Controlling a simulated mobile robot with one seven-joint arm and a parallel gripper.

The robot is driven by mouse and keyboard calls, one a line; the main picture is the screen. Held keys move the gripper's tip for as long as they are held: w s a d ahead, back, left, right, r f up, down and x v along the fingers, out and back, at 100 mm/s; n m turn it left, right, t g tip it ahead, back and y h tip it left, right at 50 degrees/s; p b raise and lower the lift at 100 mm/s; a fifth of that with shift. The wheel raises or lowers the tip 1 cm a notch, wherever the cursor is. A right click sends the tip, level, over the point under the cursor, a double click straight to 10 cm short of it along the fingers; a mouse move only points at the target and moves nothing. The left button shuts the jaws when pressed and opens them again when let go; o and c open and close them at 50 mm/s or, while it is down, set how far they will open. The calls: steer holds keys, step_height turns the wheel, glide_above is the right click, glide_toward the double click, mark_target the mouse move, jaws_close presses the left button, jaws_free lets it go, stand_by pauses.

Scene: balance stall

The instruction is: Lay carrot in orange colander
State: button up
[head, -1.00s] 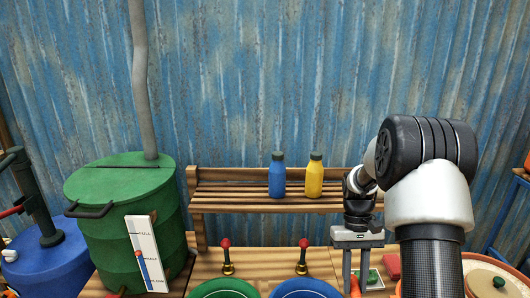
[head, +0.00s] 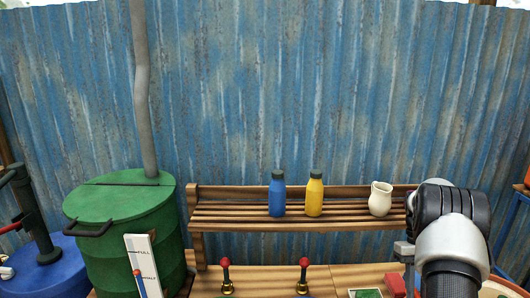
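My gripper (head: 404,250) shows only as a grey piece at the lower right, left of my dark and white arm joints. Its fingertips are hidden or too small to make out, so I cannot tell whether it is open or holds anything. I see no carrot in the head view. I cannot make out an orange colander; an orange-rimmed thing (head: 498,290) is cut off at the bottom right, partly behind my arm.
A wooden shelf (head: 300,225) holds a blue bottle (head: 277,196), a yellow bottle (head: 315,196) and a cream jug (head: 381,199). Two red-topped knobs stand below. A red block (head: 395,285) and a green-edged card (head: 365,293) lie near my gripper. A green barrel (head: 125,235) stands left.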

steer(key=w+d+f+b, duration=0.1)
steer(key=d+f, duration=0.3)
steer(key=d, duration=0.5)
steer(key=shift+w+b, duration=0.4)
steer(key=shift+b, duration=0.4)
steer(key=shift+s, duration=0.15)
steer(key=shift+s, duration=0.3)
steer(key=shift+f, duration=0.15)
steer(key=shift+f+b, duration=2.6)
steer(key=shift+f, duration=1.35)
